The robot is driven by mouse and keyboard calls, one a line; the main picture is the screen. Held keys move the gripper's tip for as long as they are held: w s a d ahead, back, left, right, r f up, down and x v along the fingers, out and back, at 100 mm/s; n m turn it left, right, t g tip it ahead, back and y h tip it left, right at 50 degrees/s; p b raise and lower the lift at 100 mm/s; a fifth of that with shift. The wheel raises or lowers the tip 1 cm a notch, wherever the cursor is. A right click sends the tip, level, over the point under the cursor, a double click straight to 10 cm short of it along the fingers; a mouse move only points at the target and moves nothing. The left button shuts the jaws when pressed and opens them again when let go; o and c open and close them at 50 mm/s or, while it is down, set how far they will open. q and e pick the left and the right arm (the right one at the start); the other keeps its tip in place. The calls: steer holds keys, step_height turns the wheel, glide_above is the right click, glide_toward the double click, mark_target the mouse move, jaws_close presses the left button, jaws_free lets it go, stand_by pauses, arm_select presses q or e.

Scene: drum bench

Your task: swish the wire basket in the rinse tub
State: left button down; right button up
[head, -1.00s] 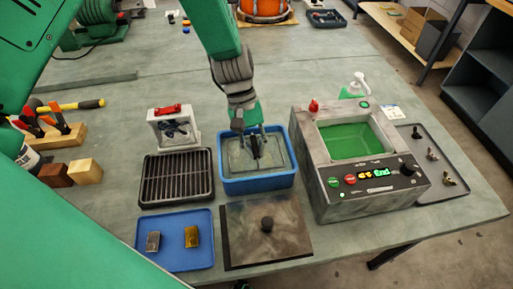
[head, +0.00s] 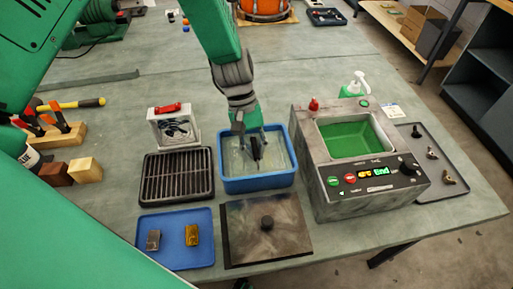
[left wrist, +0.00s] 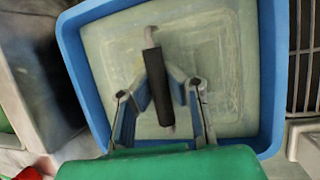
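The rinse tub (head: 258,184) is a blue rectangular bin of pale, cloudy liquid in the middle of the bench. My left gripper (head: 254,152) points down into it. In the left wrist view, the fingers of my left gripper (left wrist: 161,88) close in on both sides of a dark bar-shaped handle (left wrist: 160,82) with a bent metal end. This appears to be the handle of the wire basket. The basket's mesh cannot be made out; a faint rectangular outline shows in the tub (left wrist: 73,40). My right gripper is not in view.
The machine with green liquid (head: 308,176) stands close right of the tub. A black rack (head: 177,196) and a small white-framed fan unit (head: 172,141) are left. A dark lidded plate (head: 240,241) and a blue tray (head: 175,260) with two small blocks lie in front.

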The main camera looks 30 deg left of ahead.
arm_select(q)
steer(key=shift+r, duration=0.2)
step_height(320, 180, up, 10)
steer(key=p, duration=0.9)
steer(key=shift+f, duration=0.1)
